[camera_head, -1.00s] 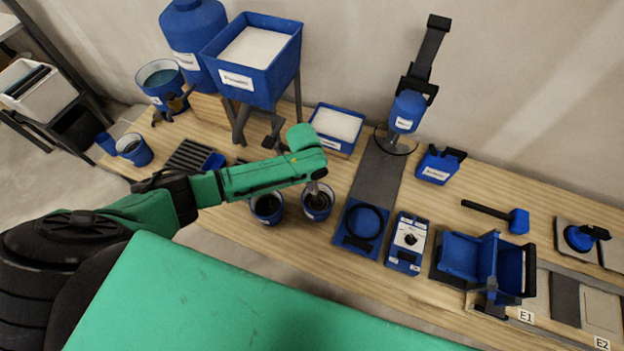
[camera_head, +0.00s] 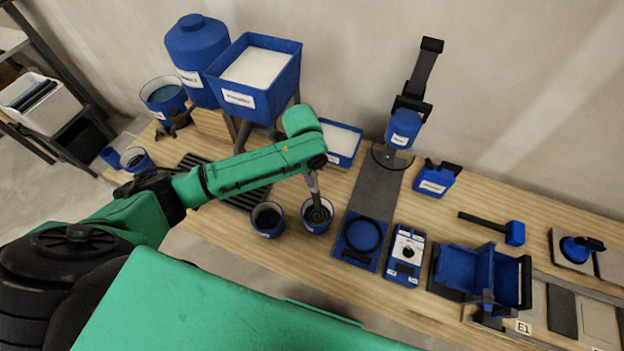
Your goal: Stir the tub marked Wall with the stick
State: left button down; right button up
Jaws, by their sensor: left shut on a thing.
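Two small blue tubs stand side by side on the wooden bench, the left tub (camera_head: 267,220) and the right tub (camera_head: 328,222). Their labels are too small to read, so I cannot tell which is marked Wall. The left arm reaches in from the left, and my left gripper (camera_head: 314,190) points down over the right tub. It is shut on a thin thing, apparently the stick, whose lower end is in or just above that tub's dark opening. The gripper and tub walls hide most of it. My right gripper is not in view.
A blue plate with a ring (camera_head: 345,252) and a switch box (camera_head: 406,256) stand right of the tubs. A dark slotted grate (camera_head: 245,200) lies left, partly under my arm. A white-filled hopper (camera_head: 262,105) and a shallow tray (camera_head: 352,160) stand behind.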

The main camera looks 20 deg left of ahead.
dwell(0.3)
pick_arm(q)
jog(key=shift+r, duration=2)
